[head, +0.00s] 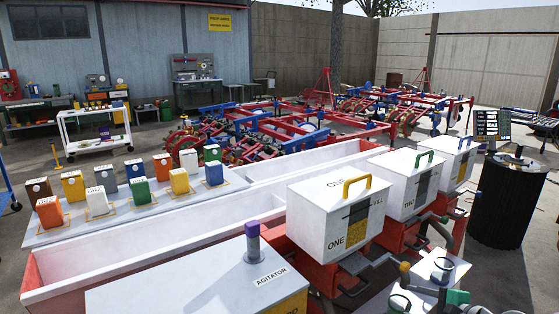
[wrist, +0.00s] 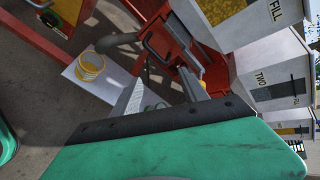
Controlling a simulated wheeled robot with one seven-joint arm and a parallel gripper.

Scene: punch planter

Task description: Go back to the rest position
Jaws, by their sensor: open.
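My gripper (wrist: 163,95) shows in the wrist view. Its two pale fingers stand apart, and I see nothing held between them. Its green body fills the bottom of that view. Beyond the fingers are a white surface (wrist: 112,88) with a yellow ring (wrist: 90,65) on it and the red frame of the planter. I cannot make out the gripper clearly in the head view.
White hopper boxes marked ONE (head: 325,215) and TWO (head: 405,180) stand along the red planter at the right. Several coloured containers stand on a pale board (head: 110,228) at the left. A black drum (head: 508,205) stands far right.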

